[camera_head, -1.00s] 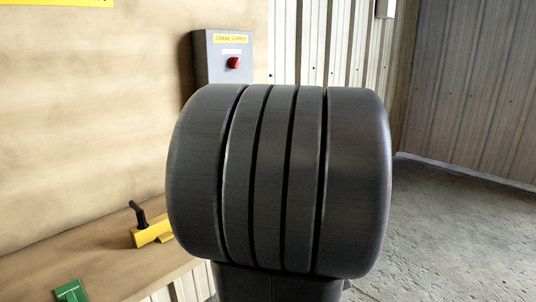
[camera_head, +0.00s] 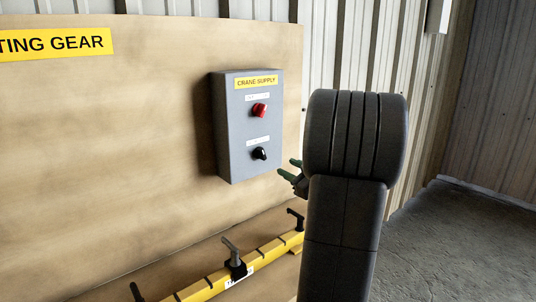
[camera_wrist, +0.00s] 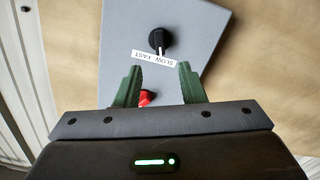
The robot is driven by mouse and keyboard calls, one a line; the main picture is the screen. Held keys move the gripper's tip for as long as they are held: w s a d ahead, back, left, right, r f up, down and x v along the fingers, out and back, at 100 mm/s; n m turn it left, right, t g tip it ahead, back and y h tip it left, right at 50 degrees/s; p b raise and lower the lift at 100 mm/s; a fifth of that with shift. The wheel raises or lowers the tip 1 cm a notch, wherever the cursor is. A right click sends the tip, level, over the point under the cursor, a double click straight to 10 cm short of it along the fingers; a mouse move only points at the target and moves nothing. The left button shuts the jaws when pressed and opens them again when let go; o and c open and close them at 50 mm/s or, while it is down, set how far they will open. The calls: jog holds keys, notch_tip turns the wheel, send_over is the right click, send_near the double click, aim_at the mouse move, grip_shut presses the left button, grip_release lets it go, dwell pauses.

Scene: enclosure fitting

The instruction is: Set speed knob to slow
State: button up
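The grey crane supply box (camera_head: 235,130) is on the wooden board, with a red knob (camera_head: 260,110) above a black knob (camera_head: 260,153). In the wrist view the black knob (camera_wrist: 158,40) sits ahead of my fingers, its white pointer mark facing the SLOW/FAST label (camera_wrist: 154,58). I cannot tell clearly which word it points to. The red knob (camera_wrist: 147,97) shows between my fingers, partly hidden by my gripper body. My gripper (camera_wrist: 158,78) is open and empty, apart from the black knob. In the head view its green fingertips (camera_head: 292,170) are just right of the box.
A yellow beam (camera_head: 265,257) with black clamp handles (camera_head: 235,262) lies along a ledge below the box. A yellow sign (camera_head: 55,44) is on the board at upper left. Corrugated metal walls stand behind. Concrete floor (camera_head: 450,240) at right is open.

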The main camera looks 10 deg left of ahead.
aim_at(265, 157)
jog(key=p+x, duration=0.1)
jog(key=x, duration=1)
jog(key=shift+w+a, duration=0.1)
jog(key=shift+w, duration=0.1)
jog(key=shift+f, duration=0.1)
grip_shut()
